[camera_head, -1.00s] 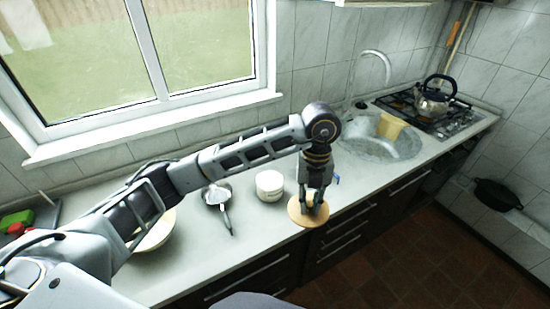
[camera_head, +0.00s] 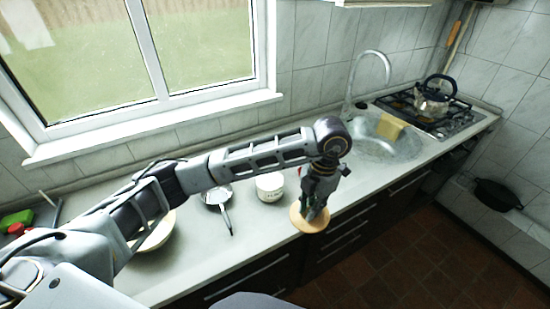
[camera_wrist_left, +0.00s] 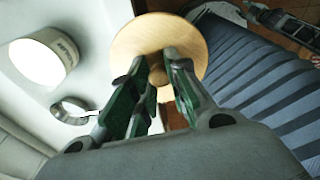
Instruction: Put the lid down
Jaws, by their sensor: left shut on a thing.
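A round, pale wooden lid (camera_head: 298,218) is at the front edge of the counter in the head view. My left gripper (camera_head: 312,208) points down and is shut on the lid's knob. In the left wrist view the lid (camera_wrist_left: 190,40) lies beyond the fingers (camera_wrist_left: 160,80), which close around its small knob. I cannot tell whether the lid touches the counter. A white enamel pot (camera_head: 270,187) stands open on the counter, left of and behind the lid. The pot (camera_wrist_left: 42,60) also shows in the left wrist view with printed lettering.
A small pan with a handle (camera_head: 217,195) lies left of the pot. A pale bowl (camera_head: 158,236) is partly behind my arm. The sink (camera_head: 375,140), with a yellow cloth (camera_head: 391,127), and a kettle (camera_head: 433,100) on the hob are to the right. Bare counter (camera_head: 240,250) lies in front of the pan.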

